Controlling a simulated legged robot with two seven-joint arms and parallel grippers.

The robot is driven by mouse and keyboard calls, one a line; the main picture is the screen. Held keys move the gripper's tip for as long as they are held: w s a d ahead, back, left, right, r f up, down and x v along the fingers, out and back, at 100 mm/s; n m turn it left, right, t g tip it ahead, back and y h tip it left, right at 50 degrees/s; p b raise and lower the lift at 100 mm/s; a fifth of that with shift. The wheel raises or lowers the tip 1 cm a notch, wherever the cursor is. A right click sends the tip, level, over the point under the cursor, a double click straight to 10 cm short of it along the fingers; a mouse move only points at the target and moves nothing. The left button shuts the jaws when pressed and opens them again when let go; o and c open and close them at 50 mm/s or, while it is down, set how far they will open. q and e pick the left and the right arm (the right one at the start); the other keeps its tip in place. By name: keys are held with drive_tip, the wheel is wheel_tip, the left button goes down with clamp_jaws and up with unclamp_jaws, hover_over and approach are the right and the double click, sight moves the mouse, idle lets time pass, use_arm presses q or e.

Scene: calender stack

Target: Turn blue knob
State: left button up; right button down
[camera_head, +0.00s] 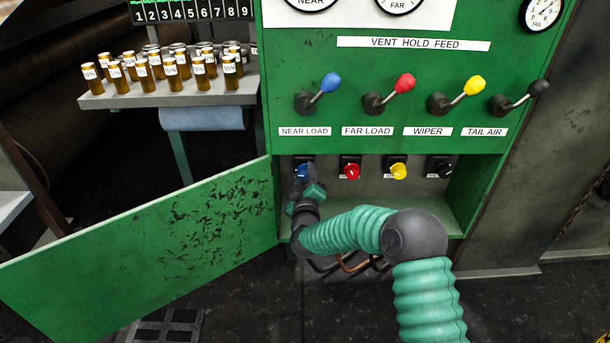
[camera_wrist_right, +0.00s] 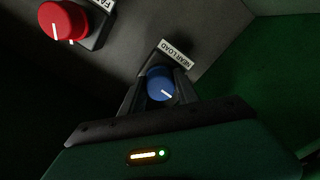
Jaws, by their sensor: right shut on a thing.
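The blue knob (camera_wrist_right: 160,84) sits below the NEAR LOAD label in the right wrist view, with a short white mark pointing to the lower right. In the head view the blue knob (camera_head: 302,171) is partly hidden by my right gripper, at the left end of the knob row in the open cabinet. My right gripper (camera_wrist_right: 158,92) has its two dark fingers on either side of the blue knob and is shut on it; it also shows in the head view (camera_head: 304,185). My left gripper is not in view.
A red knob (camera_head: 349,171), a yellow knob (camera_head: 398,171) and a black knob (camera_head: 439,167) sit to the right. Coloured levers stand above, including a blue-tipped lever (camera_head: 322,92). The green door (camera_head: 150,245) hangs open at the left. A shelf (camera_head: 165,96) holds several amber bottles.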

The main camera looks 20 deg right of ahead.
drive_tip(key=m+p, duration=0.1)
drive_tip(key=m, duration=0.1)
drive_tip(key=shift+a+m, duration=0.15)
drive_tip(key=shift+m, duration=0.15)
drive_tip(key=m+p, duration=0.1)
drive_tip(key=m, duration=0.2)
drive_tip(key=shift+f+m, duration=0.1)
drive_tip(key=shift+m, duration=0.2)
drive_tip(key=m+p, duration=0.1)
drive_tip(key=m, duration=0.2)
drive_tip(key=shift+m, duration=0.3)
drive_tip(key=m, duration=0.4)
drive_tip(key=shift+f, duration=0.1)
drive_tip(key=m, duration=0.7)
drive_tip(key=shift+f, duration=0.1)
drive_tip(key=m, duration=0.6)
drive_tip(key=shift+s+b, duration=0.1)
drive_tip(key=shift+b, duration=0.3)
drive_tip(key=shift+m, duration=0.4)
